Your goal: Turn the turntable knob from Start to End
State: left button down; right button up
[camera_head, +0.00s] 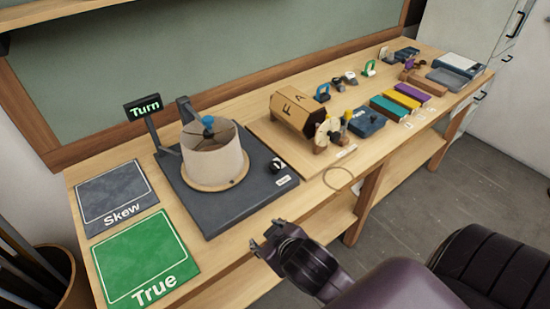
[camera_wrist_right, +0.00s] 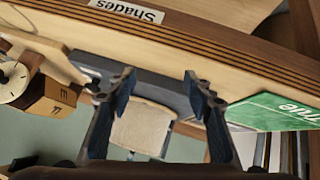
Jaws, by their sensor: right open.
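The turntable knob (camera_head: 277,165) is small and dark with a white mark. It sits on the right part of a dark grey turntable base (camera_head: 222,205), above a small white label. I cannot read which end the knob points to. A cream lampshade (camera_head: 212,163) stands on the round wooden turntable plate (camera_head: 215,185); the shade also shows in the right wrist view (camera_wrist_right: 142,128). My right gripper (camera_head: 268,236) is open and empty in front of the bench edge, apart from the knob. Its two fingers (camera_wrist_right: 160,80) are spread in the right wrist view. My left gripper is not in view.
A lit "Turn" sign (camera_head: 143,107) stands behind the base. A grey "Skew" mat (camera_head: 112,192) and green "True" mat (camera_head: 145,255) lie to its left. A wooden box (camera_head: 292,112), a blue box (camera_head: 366,121) and colored boxes (camera_head: 393,107) stand to the right.

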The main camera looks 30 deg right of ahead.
jog(key=w+a+r+n+t+y, duration=0.25)
jog(key=w+a+r+t, duration=0.35)
jog(key=r, duration=0.5)
jog(key=w+a+r+n+t+y, duration=0.1)
jog(key=w+r+n+t, duration=0.2)
jog(key=w+r, duration=0.6)
jog(key=s+a+r+n+g+y, duration=0.2)
jog(key=s+a+r+n+y, duration=0.1)
jog(key=a+r+n+y, duration=0.85)
jog(key=n+g+h, duration=1.2)
jog(key=n+h, duration=0.1)
jog(key=h, duration=0.2)
send_near(275, 165)
jog(key=p+x, duration=0.2)
jog(key=x, duration=0.5)
jog(key=shift+w+d+f, duration=0.1)
jog(key=shift+w+f, duration=0.05)
jog(key=shift+f, duration=0.15)
jog(key=shift+w+f+p, duration=0.15)
jog(key=shift+f+p, duration=0.15)
jog(key=shift+f, duration=0.15)
